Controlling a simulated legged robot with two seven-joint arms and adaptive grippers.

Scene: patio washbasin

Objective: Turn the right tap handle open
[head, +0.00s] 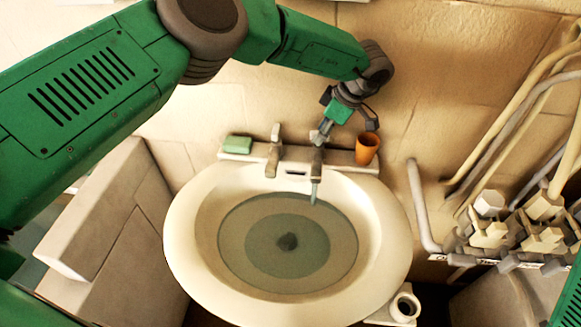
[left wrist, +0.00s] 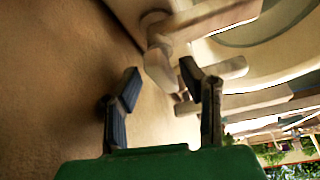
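The white washbasin (head: 185,235) has two taps on its back ledge. The left tap (head: 273,150) stands apart from my gripper. The right tap (head: 317,160) is just below my left gripper (head: 345,108), its pale handle (head: 321,134) close to the fingers. A thin bluish streak shows below the right tap's spout. In the left wrist view, the two fingers of my left gripper (left wrist: 158,75) are spread apart, with a pale tap part (left wrist: 160,68) showing between them. I cannot tell whether they touch it. My right gripper is not in view.
An orange cup (head: 367,148) stands right of the right tap, close to my gripper. A green soap bar (head: 238,144) lies on the ledge's left end. The stone wall (head: 440,75) is close behind the taps. Pipes (head: 515,105) and valves stand at the right.

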